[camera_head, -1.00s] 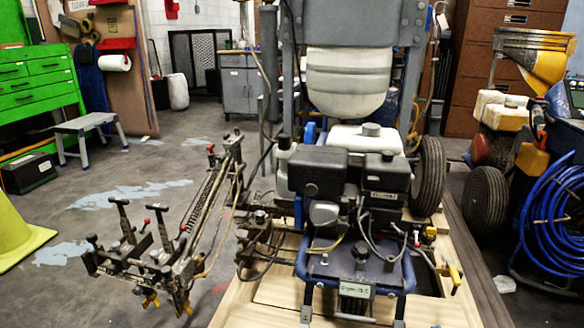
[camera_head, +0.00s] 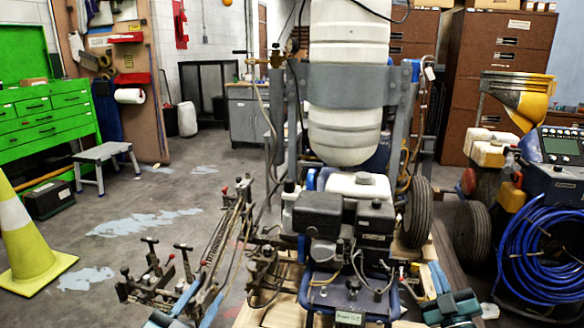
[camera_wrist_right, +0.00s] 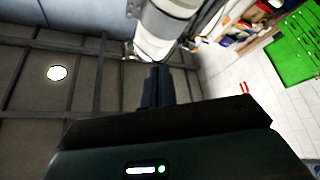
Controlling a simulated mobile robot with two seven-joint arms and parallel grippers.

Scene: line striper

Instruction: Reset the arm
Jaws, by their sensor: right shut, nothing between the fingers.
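The line striper (camera_head: 345,215) stands in the middle of the head view, with its engine facing me and a white tank above. Its jointed side arm (camera_head: 215,245), with black levers and hoses, reaches out low on the left. My left gripper (camera_head: 199,303) is at the bottom edge, in front of that arm; its two blue-grey fingers look apart, and I cannot tell whether they touch the arm. My right gripper (camera_head: 437,277) is at the lower right beside the striper, shut and empty. Its dark closed fingers also show in the right wrist view (camera_wrist_right: 157,85).
A yellow cone (camera_head: 30,245) and a grey step stool (camera_head: 105,160) stand at the left. A coiled blue hose (camera_head: 545,245) and another machine crowd the right. Grey floor (camera_head: 150,195) is open left of the striper.

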